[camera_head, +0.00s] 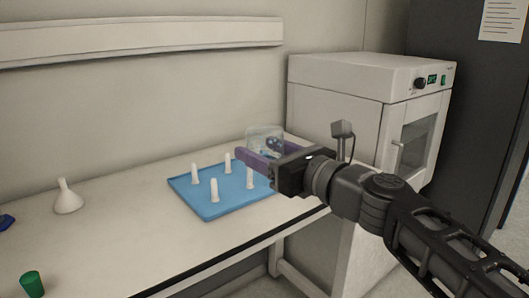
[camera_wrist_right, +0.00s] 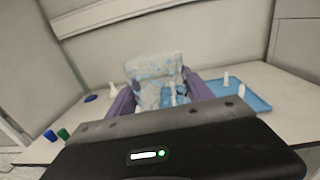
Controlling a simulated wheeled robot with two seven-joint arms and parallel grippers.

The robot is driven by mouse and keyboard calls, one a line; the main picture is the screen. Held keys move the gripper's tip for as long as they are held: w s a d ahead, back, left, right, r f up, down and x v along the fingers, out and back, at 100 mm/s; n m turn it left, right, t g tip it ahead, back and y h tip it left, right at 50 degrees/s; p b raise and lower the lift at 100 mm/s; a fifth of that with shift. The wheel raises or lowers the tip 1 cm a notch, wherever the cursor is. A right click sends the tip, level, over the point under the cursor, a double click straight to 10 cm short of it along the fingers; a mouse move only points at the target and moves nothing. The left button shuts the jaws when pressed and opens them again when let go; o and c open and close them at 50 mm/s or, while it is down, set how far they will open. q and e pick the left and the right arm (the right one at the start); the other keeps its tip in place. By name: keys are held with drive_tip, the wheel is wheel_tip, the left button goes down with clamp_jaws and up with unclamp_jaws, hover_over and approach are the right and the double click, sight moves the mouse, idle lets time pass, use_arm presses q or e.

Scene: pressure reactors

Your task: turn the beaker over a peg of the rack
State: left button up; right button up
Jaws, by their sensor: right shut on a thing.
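The clear glass beaker (camera_head: 265,139) is between the purple fingers of my right gripper (camera_head: 255,155), which is shut on it. It is held above the back right part of the rack. In the right wrist view the beaker (camera_wrist_right: 158,82) sits between the two fingers (camera_wrist_right: 160,100). The rack is a blue tray (camera_head: 207,209) with several upright white pegs, such as the front peg (camera_head: 214,190). The gripper hides the rack's right corner. I cannot tell from the glass whether the beaker is fully upright. My left gripper is not in view.
A white funnel (camera_head: 68,198) stands on the table (camera_head: 130,225) to the left, with a green cup (camera_head: 32,284) near the front and a blue item (camera_head: 6,221) at the left edge. A white oven (camera_head: 350,110) stands at right.

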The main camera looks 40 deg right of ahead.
drive_tip(key=shift+w+b, duration=1.25)
drive_tip(key=shift+w, duration=1.2)
drive_tip(key=b, duration=0.9)
hover_over(216, 183)
drive_tip(key=w, duration=0.1)
drive_tip(key=f, duration=0.7)
drive_tip(key=shift+w+a+f, duration=0.1)
drive_tip(key=shift+w+f, duration=0.1)
drive_tip(key=shift+f, duration=0.2)
wheel_tip(216, 183, down, 5)
drive_tip(key=b, duration=0.5)
drive_tip(key=shift+f, duration=0.2)
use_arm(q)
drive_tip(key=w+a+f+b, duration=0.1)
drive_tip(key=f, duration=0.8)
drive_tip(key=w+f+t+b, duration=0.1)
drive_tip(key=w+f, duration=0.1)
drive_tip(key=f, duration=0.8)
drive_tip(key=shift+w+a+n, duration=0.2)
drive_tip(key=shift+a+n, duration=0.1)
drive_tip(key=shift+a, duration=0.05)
use_arm(e)
drive_tip(key=shift+f, duration=1.2)
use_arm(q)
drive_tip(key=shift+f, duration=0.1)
use_arm(e)
drive_tip(key=o, duration=1.7)
drive_tip(key=shift+c, duration=0.2)
